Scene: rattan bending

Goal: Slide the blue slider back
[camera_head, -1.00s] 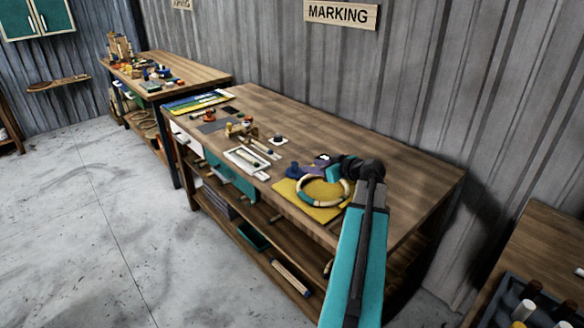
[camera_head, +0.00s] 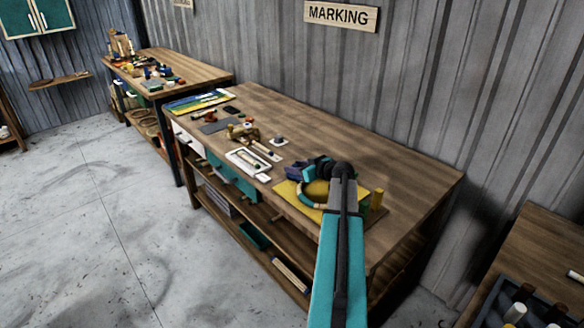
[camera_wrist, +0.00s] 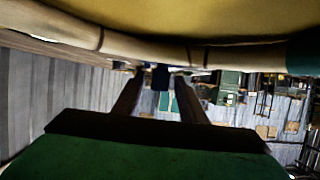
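In the head view my gripper (camera_head: 312,172) is low over the front of the middle bench, at the rattan ring (camera_head: 314,195) on a yellow board (camera_head: 326,213). A dark blue and purple piece (camera_head: 293,171) sits just left of my gripper. I cannot tell its parts apart, or which is the slider. In the wrist view the two fingers (camera_wrist: 160,82) stand apart. A small dark blue block (camera_wrist: 160,77) shows between their tips, with gaps on both sides. The ring (camera_wrist: 150,46) crosses the wrist view close to the camera.
A white tray (camera_head: 249,163) and small tools lie farther left. The bench top (camera_head: 400,178) is clear at the back right. A dark rack with cylinders (camera_head: 520,305) is at the lower right.

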